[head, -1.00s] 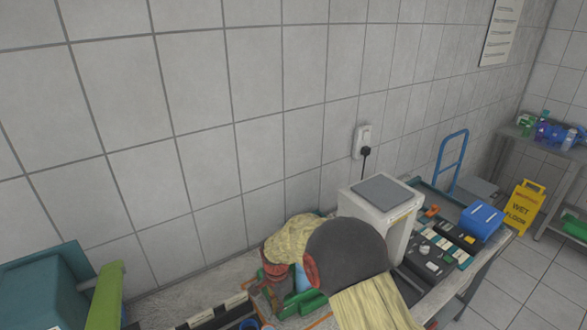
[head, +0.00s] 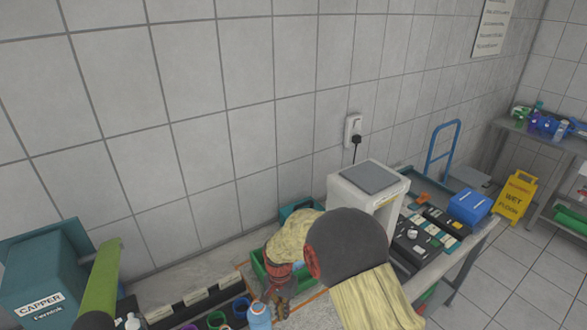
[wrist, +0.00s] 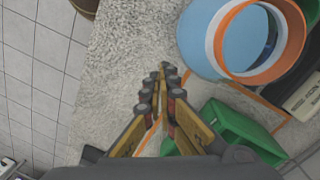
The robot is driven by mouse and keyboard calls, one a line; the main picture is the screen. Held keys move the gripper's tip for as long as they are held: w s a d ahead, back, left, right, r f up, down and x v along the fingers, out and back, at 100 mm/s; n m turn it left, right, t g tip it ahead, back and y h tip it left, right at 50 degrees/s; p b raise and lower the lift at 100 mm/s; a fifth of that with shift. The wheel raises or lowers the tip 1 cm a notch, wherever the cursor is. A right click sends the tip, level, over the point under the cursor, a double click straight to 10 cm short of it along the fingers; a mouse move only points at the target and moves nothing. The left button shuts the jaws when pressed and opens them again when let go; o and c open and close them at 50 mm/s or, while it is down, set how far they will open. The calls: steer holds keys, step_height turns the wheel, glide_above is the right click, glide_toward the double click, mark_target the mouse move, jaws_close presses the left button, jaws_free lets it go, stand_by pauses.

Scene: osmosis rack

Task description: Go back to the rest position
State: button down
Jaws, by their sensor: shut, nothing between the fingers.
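My gripper (head: 281,308) is at the lower middle of the head view, pointing down over the bench (head: 190,272). In the wrist view my gripper (wrist: 166,70) has its fingers together and nothing between them. A light blue round container with an orange and white rim (wrist: 212,40) is to the right of the fingertips, apart from them in the picture. A green bin (wrist: 238,132) lies below it, and the green bin also shows in the head view (head: 258,268) behind my gripper. A light blue bottle (head: 259,317) is left of the fingers.
A teal capper (head: 42,262) is at the far left, near a black rack (head: 196,306). A blue box (head: 468,206) and a yellow wet-floor sign (head: 516,196) are farther right.

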steer(key=s+d+r+n+t+b, duration=0.5)
steer(key=s+d+r+b, duration=0.8)
steer(key=s+d+r, duration=0.9)
steer(key=s+t, duration=0.1)
steer(key=s, duration=0.2)
steer(key=shift+s+n+t+b, duration=0.2)
steer(key=shift+n+t+b, duration=0.1)
steer(key=shift+t+b, duration=0.1)
steer(key=shift+d, duration=0.1)
